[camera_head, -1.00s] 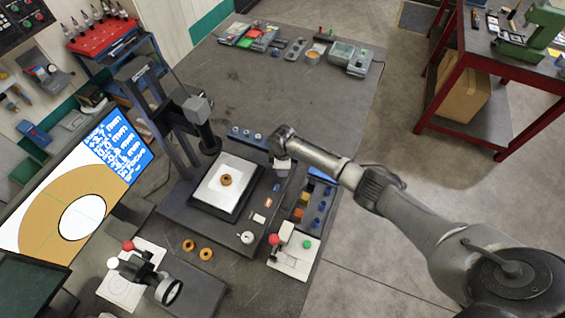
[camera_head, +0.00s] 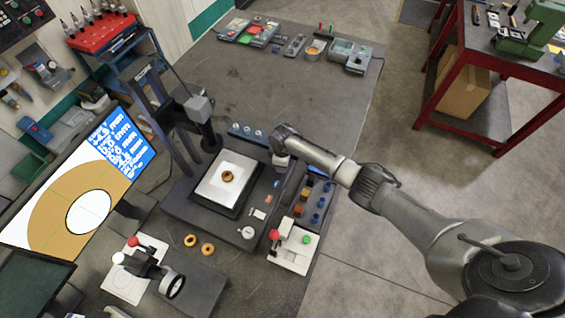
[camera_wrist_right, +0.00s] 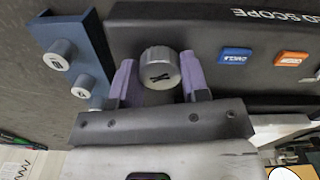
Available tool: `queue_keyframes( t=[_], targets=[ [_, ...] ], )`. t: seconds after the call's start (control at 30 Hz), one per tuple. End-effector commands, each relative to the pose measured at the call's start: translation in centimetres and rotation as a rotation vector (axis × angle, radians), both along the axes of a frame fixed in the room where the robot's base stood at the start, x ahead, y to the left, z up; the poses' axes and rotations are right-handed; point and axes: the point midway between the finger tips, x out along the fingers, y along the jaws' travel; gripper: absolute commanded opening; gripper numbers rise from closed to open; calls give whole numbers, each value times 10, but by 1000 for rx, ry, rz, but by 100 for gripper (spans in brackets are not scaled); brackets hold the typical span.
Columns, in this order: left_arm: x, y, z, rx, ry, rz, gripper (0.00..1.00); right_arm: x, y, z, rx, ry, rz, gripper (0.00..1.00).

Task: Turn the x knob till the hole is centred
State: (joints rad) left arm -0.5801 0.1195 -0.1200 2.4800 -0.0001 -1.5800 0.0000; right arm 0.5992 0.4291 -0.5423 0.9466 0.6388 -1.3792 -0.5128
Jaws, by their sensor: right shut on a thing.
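The silver x knob (camera_wrist_right: 160,68), marked with an X, sits on the front of the dark video scope base (camera_wrist_right: 240,85). My right gripper (camera_wrist_right: 160,85) has its two purple fingers on either side of the knob, shut on it. In the head view, my right gripper (camera_head: 281,160) is at the right side of the scope and its fingertips are mostly hidden. A brown ring (camera_head: 228,176) lies on the bright stage plate (camera_head: 213,190). The screen (camera_head: 50,220) shows a large tan ring with a white hole (camera_head: 88,212) and thin green crosslines. My left gripper is out of view.
A blue strip with silver knobs (camera_wrist_right: 80,70) is beside the scope. Two brown rings (camera_head: 190,240) lie on the bench in front. A box with red and green buttons (camera_head: 294,248) stands near the right edge.

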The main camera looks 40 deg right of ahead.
Motion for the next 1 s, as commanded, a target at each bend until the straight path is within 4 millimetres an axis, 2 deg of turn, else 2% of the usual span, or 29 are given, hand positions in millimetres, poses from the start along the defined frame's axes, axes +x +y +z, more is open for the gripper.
queue_keyframes(
  t=[0.03,0.3,0.63,0.77,1.0],
  targets=[
    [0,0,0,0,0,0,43,1,0,1,1,0,1,44],
    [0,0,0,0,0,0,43,0,0,1,1,-1,1,67],
    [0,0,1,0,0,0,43,1,0,7,0,-2,1,67],
    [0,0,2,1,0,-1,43,1,0,24,0,-4,2,67],
    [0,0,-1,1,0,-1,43,1,-1,72,0,-5,2,67]
  ],
)
